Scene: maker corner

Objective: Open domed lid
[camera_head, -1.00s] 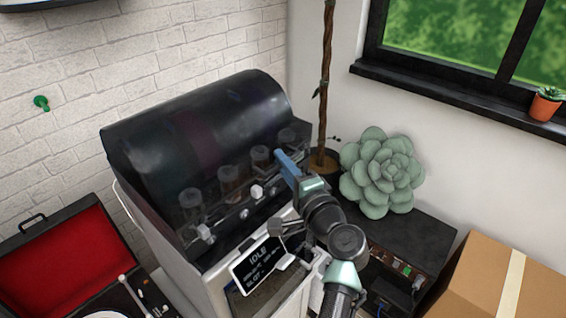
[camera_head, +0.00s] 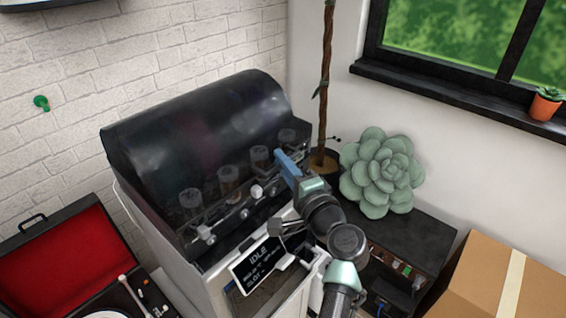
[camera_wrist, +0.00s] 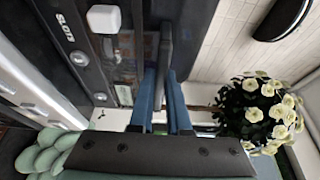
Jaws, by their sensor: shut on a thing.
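The dark, see-through domed lid (camera_head: 190,120) covers the top of a white machine (camera_head: 205,290) and is down over it. My gripper (camera_head: 284,158) reaches in from the lower right to the lid's front edge near its right end. In the wrist view, my gripper's blue fingers (camera_wrist: 162,78) are shut on a dark, flat bar (camera_wrist: 166,42), which looks like part of the lid's edge or its handle. Exactly which part is hard to tell.
A tilted display reading IDLE (camera_head: 262,262) is on the machine's front. A green succulent (camera_head: 382,172) sits on a dark cabinet to the right, near a cardboard box (camera_head: 490,280). An open red-lined record player (camera_head: 60,255) is at left.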

